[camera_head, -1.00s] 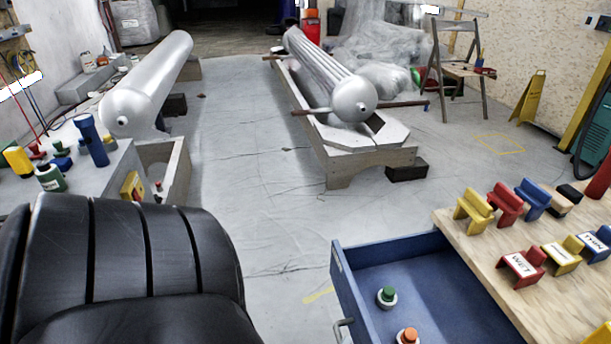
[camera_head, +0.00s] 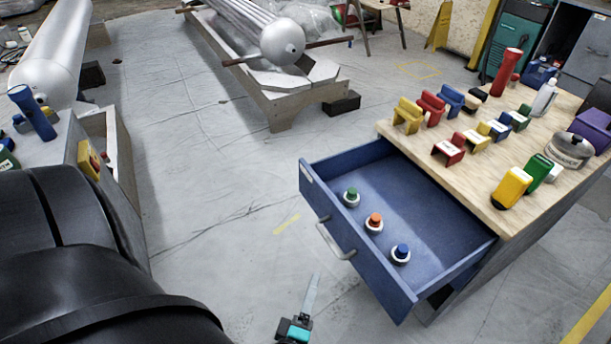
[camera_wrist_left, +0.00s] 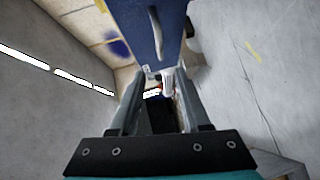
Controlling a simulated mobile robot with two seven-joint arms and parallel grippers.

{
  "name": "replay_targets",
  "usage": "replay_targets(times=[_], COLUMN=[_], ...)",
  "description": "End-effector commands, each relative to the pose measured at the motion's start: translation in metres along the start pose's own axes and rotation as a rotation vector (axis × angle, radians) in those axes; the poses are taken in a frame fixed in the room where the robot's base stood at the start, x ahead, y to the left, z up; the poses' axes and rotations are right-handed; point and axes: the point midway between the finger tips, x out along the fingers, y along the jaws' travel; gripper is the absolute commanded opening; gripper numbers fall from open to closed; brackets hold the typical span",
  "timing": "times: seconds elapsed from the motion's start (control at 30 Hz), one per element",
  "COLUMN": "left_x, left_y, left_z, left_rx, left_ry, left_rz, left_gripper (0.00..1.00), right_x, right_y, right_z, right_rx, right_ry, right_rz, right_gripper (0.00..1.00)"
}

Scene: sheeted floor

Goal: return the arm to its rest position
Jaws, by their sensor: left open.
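My left gripper (camera_head: 311,290) shows at the bottom middle of the head view, low over the floor in front of the open blue drawer (camera_head: 370,270). It is apart from the drawer front and its handle (camera_head: 337,240). In the left wrist view the two fingers of the left gripper (camera_wrist_left: 158,88) stand apart, with nothing held between them. The blue drawer front (camera_wrist_left: 140,25) is beyond the fingertips in that view. My black left arm fills the lower left of the head view and hides what is behind it. My right gripper is not in view.
The drawer holds three buttons: green (camera_head: 351,197), orange (camera_head: 374,223) and blue (camera_head: 400,254). The wooden worktop (camera_head: 480,205) carries several coloured blocks and a pot (camera_head: 568,150). A grey bench (camera_head: 65,150) stands at left. The floor (camera_head: 200,190) between is clear.

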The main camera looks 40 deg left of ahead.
Motion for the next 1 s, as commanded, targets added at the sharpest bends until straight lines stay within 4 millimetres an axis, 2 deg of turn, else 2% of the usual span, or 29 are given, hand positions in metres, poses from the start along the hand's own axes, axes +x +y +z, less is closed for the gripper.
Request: replay_targets(times=[0.5,0.63,0.77,0.83,0.93,1.0], left_x=[0.000,0.002,-0.003,-0.012,-0.034,-0.053], left_y=[-0.001,-0.014,-0.056,-0.092,-0.148,-0.184], left_z=[0.001,0.012,0.036,0.044,0.041,0.028], left_rx=[0.007,0.121,0.425,0.641,0.954,1.156], left_ry=[-0.005,-0.087,-0.301,-0.451,-0.675,-0.828], left_rz=[-0.001,-0.025,-0.095,-0.151,-0.241,-0.307], left_gripper=[0.47,0.47,0.47,0.47,0.47,0.47], right_x=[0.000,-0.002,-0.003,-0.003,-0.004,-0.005], right_y=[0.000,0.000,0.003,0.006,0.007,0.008], right_z=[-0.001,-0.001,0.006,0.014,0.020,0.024], right_rx=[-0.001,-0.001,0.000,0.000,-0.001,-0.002], right_ry=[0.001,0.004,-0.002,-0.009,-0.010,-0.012], right_rz=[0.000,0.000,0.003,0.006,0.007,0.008], right_gripper=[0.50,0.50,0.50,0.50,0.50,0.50])
